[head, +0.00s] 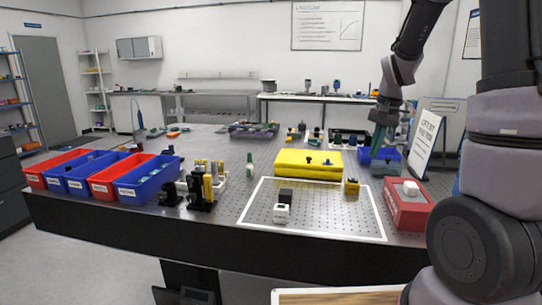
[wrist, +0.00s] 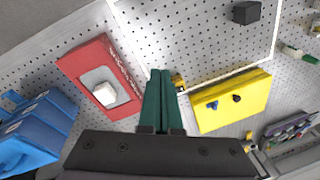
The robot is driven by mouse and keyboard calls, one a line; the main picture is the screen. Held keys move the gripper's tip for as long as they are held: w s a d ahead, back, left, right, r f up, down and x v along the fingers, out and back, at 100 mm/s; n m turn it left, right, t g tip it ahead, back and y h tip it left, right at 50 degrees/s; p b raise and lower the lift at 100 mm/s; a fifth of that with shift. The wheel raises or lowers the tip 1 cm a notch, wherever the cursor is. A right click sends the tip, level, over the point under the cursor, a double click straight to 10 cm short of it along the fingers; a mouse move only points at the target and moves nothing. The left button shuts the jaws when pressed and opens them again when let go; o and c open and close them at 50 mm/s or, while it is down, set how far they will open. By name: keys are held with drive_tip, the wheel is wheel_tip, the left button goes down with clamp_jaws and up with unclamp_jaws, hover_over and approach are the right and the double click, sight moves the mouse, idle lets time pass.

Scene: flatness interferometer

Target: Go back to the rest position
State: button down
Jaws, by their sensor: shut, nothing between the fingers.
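My gripper (head: 376,139) hangs at the right side of the table in the head view, above and in front of a blue bin. Its green fingers (wrist: 162,84) are closed together with nothing between them in the wrist view. The fingers point down toward the perforated table (head: 235,208) and are apart from it, as far as I can see. My arm rises along the right edge of the head view and bends over to the gripper. A small yellow and black part (head: 352,186) stands near the corner of the white outline; in the wrist view it is partly hidden behind the fingers.
A red box (head: 408,211) with a white block, a blue bin (head: 388,157) and a white sign (head: 427,140) stand near my arm. A yellow case (head: 306,167) lies mid-table. Red and blue bins (head: 146,182) line the left.

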drive_tip(key=s+a+r+n+t, duration=0.1)
drive_tip(key=s+a+r+t, duration=0.1)
drive_tip(key=s+r, duration=0.6)
drive_tip(key=s+a+r+n+t+y, duration=0.1)
drive_tip(key=s+a+r+n+t, duration=0.1)
drive_tip(key=s+r, duration=0.7)
drive_tip(key=s+a+t, duration=0.1)
drive_tip(key=s+a, duration=0.1)
drive_tip(key=s, duration=0.1)
drive_tip(key=shift+s+t, duration=0.2)
drive_tip(key=shift+t, duration=0.1)
